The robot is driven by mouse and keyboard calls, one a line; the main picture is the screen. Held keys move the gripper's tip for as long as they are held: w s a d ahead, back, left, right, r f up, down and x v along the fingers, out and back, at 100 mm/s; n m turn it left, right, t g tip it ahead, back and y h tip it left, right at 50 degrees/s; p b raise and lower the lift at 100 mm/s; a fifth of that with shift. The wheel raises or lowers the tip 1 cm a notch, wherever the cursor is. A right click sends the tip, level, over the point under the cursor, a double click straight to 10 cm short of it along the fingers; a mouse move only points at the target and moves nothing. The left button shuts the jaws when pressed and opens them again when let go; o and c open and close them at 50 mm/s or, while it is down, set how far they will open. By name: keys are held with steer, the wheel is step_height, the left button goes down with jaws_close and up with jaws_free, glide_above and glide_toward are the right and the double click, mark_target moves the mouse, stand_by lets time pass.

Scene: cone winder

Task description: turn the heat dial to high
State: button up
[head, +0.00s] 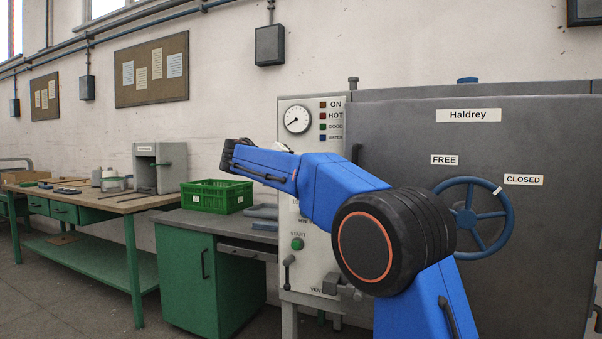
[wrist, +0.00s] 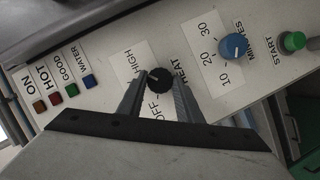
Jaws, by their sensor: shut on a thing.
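The black heat dial (wrist: 160,76) is on the pale control panel in the wrist view, with HEAT printed beside it, HIGH on its upper-left side and OFF below it. My gripper (wrist: 159,84) has one finger on each side of the dial and is shut on it. The dial's pointer is too small to read surely. In the head view my blue arm covers the dial, and my gripper cannot be made out.
A blue minutes dial (wrist: 233,46) and a green start button (wrist: 292,41) sit close by on the panel. The grey door has a blue handwheel (head: 502,212). A green crate (head: 217,196) stands on the bench at left.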

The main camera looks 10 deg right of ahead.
steer(key=shift+m+y, duration=0.4)
steer(key=shift+m, duration=0.4)
steer(key=o, duration=1)
steer(key=shift+o, duration=0.2)
steer(key=v, duration=1.7)
steer(key=shift+s, duration=0.15)
steer(key=shift+a+r, duration=0.1)
